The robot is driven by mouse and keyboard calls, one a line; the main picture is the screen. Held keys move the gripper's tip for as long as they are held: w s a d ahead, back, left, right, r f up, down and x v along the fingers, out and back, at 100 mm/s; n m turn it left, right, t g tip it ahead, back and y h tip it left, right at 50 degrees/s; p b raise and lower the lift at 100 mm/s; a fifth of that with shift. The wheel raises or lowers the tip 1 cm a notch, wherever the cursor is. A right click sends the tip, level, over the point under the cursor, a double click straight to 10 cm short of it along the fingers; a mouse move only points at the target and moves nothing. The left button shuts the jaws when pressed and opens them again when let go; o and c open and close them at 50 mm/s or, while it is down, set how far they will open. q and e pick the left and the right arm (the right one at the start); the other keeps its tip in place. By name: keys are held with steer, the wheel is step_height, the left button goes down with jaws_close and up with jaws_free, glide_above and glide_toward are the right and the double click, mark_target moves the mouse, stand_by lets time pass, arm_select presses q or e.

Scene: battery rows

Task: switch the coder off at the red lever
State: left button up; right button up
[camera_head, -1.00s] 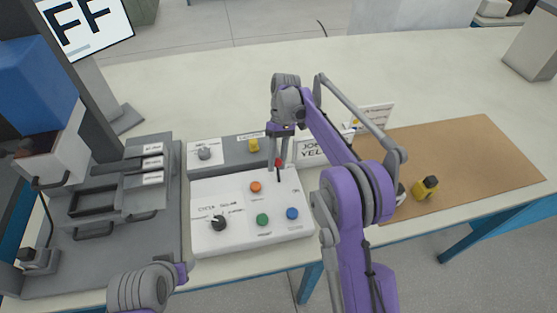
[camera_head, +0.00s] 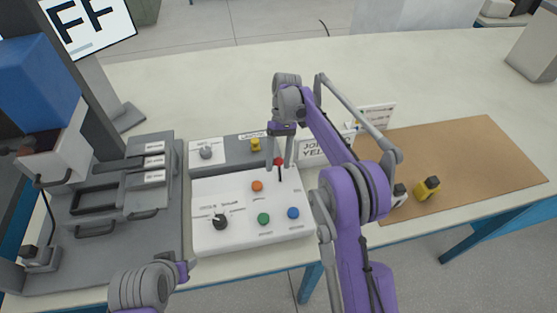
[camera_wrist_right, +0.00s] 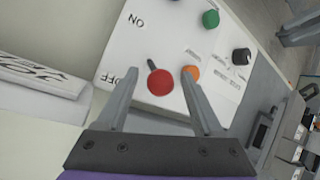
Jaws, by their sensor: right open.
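The white coder box (camera_head: 235,238) lies on the table in the head view. Its red lever (camera_head: 279,162) stands at the back right of the box, a red ball on a dark stem. In the right wrist view the red ball (camera_wrist_right: 161,83) sits near the printed OFF mark (camera_wrist_right: 125,78); the ON mark (camera_wrist_right: 137,20) is farther up. My right gripper (camera_head: 279,163) is open over the lever, its fingers (camera_wrist_right: 158,92) on either side of the ball with gaps. My left gripper (camera_head: 183,271) is at the bottom left; its fingers are unclear.
The box also has an orange button (camera_head: 257,186), a green button (camera_head: 263,219), a blue button (camera_head: 293,213) and a black knob (camera_head: 220,222). A grey panel with a yellow knob (camera_head: 255,144) stands behind. A brown mat (camera_head: 465,165) lies at right with a yellow block (camera_head: 427,188).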

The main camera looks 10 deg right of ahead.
arm_select(q)
steer(key=r+p, duration=0.1)
steer(key=w+r+p, duration=0.1)
steer(key=r+p, duration=0.1)
steer(key=r, duration=0.1)
steer(key=shift+w, duration=0.35)
arm_select(e)
steer(key=v, duration=1.1)
arm_select(q)
steer(key=shift+s, duration=0.1)
arm_select(e)
steer(key=shift+s, duration=0.1)
